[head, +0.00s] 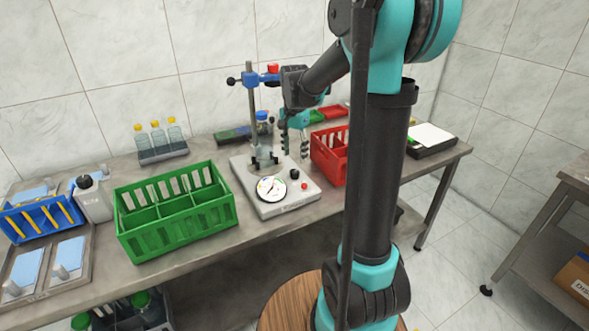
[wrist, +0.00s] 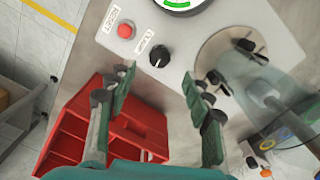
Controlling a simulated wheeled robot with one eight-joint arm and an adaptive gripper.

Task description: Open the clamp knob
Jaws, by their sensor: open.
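A blue clamp (head: 262,78) sits high on the upright metal rod of the cap feeder. It has a red knob (head: 273,69) on top and a black knob (head: 231,81) on its left end; I cannot tell which is the clamp knob. My gripper (head: 295,152) points down, open and empty, to the right of the rod and below the clamp. In the wrist view my gripper (wrist: 157,83) has its fingers apart above the feeder base, near a black dial (wrist: 159,56). The clamp is not clearly shown in the wrist view.
The feeder base (head: 291,208) carries a gauge (head: 271,189) and a red button (head: 304,186). A red crate (head: 330,157) stands just right, a green crate (head: 176,221) left. Capped bottles (head: 158,137) stand behind. Free wall space lies above the table.

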